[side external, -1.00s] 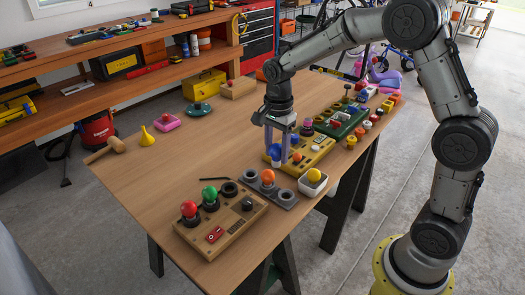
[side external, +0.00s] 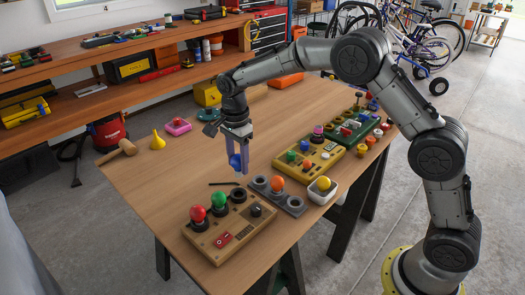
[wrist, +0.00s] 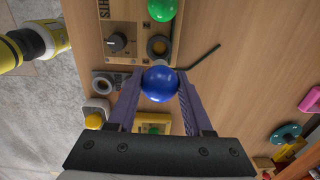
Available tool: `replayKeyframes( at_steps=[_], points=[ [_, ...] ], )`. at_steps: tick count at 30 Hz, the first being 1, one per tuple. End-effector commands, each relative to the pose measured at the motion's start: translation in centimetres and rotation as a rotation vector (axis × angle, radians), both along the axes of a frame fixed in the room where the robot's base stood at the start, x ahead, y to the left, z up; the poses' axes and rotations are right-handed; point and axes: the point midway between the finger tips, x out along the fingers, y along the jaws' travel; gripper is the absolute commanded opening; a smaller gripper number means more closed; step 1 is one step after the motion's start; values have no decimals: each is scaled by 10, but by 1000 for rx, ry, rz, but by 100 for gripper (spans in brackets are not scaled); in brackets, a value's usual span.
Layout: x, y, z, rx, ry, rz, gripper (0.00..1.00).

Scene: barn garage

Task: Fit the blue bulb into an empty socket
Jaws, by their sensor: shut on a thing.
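My gripper (side external: 237,170) is shut on the round blue bulb (side external: 235,161) and holds it above the table, behind the wooden box. The wooden box (side external: 217,247) carries a red bulb (side external: 198,213), a green bulb (side external: 219,198) and an empty dark socket (side external: 238,196). In the wrist view this empty socket (wrist: 158,46) shows just beyond the bulb. The grey strip (side external: 268,192) has an orange bulb (side external: 278,184) between two empty sockets.
A white container (side external: 322,196) with a yellow bulb (side external: 323,183) stands right of the strip. The yellow block (side external: 318,166) and green block (side external: 350,138) hold more parts. A thin dark rod (side external: 223,184) lies behind the box. The table's left middle is largely clear.

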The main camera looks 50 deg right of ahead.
Motion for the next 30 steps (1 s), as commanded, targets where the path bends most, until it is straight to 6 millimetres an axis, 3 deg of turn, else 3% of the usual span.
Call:
replayKeyframes(
  at_steps=[5, 21, 30],
  points=[
    [-2, 9, -13, 0, 1, 19, 0],
    [-2, 8, -59, 0, 1, 19, 0],
    [-2, 8, -68, 0, -1, 19, 0]
  ],
)
